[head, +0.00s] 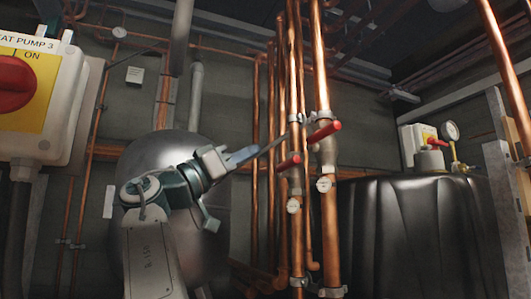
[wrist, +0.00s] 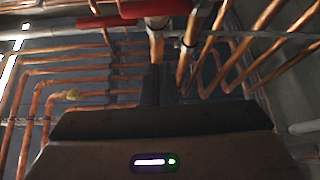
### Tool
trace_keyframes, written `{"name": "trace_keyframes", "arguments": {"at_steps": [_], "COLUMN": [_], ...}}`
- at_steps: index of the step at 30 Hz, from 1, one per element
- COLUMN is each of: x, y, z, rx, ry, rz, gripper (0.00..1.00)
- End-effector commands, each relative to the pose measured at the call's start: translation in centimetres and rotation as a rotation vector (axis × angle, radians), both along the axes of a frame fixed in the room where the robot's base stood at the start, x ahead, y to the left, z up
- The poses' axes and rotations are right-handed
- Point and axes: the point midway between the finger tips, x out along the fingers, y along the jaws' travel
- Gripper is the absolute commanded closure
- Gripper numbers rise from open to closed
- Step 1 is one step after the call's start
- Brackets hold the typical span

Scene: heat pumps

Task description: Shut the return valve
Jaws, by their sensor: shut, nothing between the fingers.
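Two valves with red lever handles sit on neighbouring upright copper pipes in the head view. One handle (head: 289,162) is on the left pipe and the other (head: 323,132) is higher on the right pipe. Each has a round white tag below it, too small to read, so I cannot tell which is the return valve. Both handles stick out sideways from their pipes. My gripper (head: 283,138) is shut and empty, its tips close to the left pipe, above the left handle; contact is unclear. The wrist view shows my fingers (wrist: 158,72) and two red handles (wrist: 98,22) (wrist: 155,8) at the top.
A grey rounded tank (head: 180,150) stands behind my arm. A heat pump switch box (head: 42,100) with a red knob is at the left. A dark wrapped tank (head: 410,235) is at the right. Several other copper pipes (head: 256,130) run close behind the valves.

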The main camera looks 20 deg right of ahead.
Motion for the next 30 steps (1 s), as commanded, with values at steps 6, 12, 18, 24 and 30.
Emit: {"name": "trace_keyframes", "arguments": {"at_steps": [6, 12, 18, 24, 30], "x": [-0.2, -0.3, -0.3, -0.3, 0.1], "y": [2.8, 3.6, 3.6, 3.6, 2.9], "z": [-1.8, -2.1, -2.1, -2.1, -2.1], "rx": [0.0, 0.001, 0.001, 0.001, 0.014], "ry": [-0.001, -0.002, -0.002, -0.002, 0.019], "rz": [0.0, -0.001, -0.001, -0.001, 0.003], "gripper": [1.0, 1.0, 1.0, 1.0, 1.0]}}
